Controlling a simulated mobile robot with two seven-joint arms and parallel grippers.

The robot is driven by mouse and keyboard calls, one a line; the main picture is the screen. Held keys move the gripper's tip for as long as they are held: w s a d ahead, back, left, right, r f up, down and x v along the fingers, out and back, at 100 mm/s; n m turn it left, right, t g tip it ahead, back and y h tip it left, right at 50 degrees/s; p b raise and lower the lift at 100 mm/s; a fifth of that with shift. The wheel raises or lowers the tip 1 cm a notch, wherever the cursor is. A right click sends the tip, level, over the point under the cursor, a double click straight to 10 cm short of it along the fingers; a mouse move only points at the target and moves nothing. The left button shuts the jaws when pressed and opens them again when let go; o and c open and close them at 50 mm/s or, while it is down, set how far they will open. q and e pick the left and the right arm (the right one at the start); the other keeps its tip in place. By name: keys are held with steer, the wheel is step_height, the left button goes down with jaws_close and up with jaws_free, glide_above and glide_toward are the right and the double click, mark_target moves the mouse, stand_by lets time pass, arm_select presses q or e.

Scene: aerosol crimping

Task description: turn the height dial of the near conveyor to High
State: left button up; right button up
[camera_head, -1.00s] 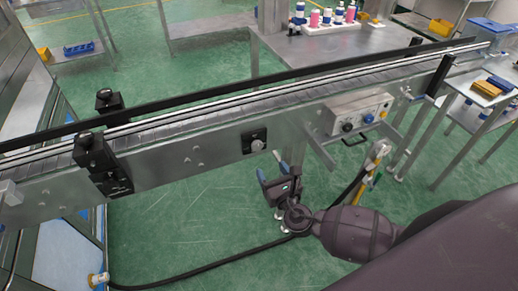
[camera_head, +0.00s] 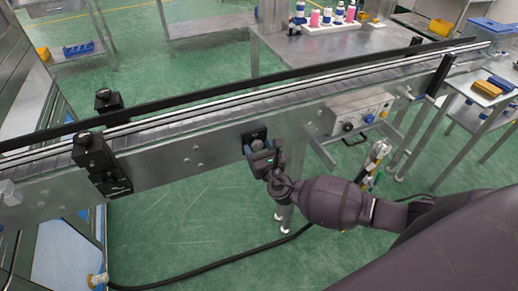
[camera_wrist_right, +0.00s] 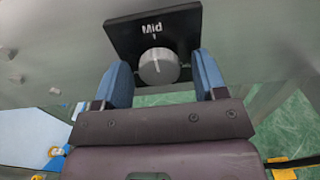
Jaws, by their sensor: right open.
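The height dial is a round grey knob (camera_wrist_right: 158,66) on a black plate (camera_wrist_right: 181,27) on the side of the near conveyor (camera_head: 190,155). The word "Mid" shows above the knob in the right wrist view, and the knob's mark points up toward it. My right gripper (camera_wrist_right: 161,85) is open, with one blue fingertip on each side of the knob. I cannot tell whether the fingers touch it. In the head view my right gripper (camera_head: 261,155) covers the knob, and only the top of the plate (camera_head: 254,134) shows. My left gripper is not in view.
A control box (camera_head: 358,113) with buttons and a blue knob sits on the conveyor to the right of my gripper. Black clamps (camera_head: 100,160) stick out at the left. A black cable (camera_head: 230,262) lies on the green floor.

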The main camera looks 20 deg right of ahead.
steer(key=c, duration=0.9)
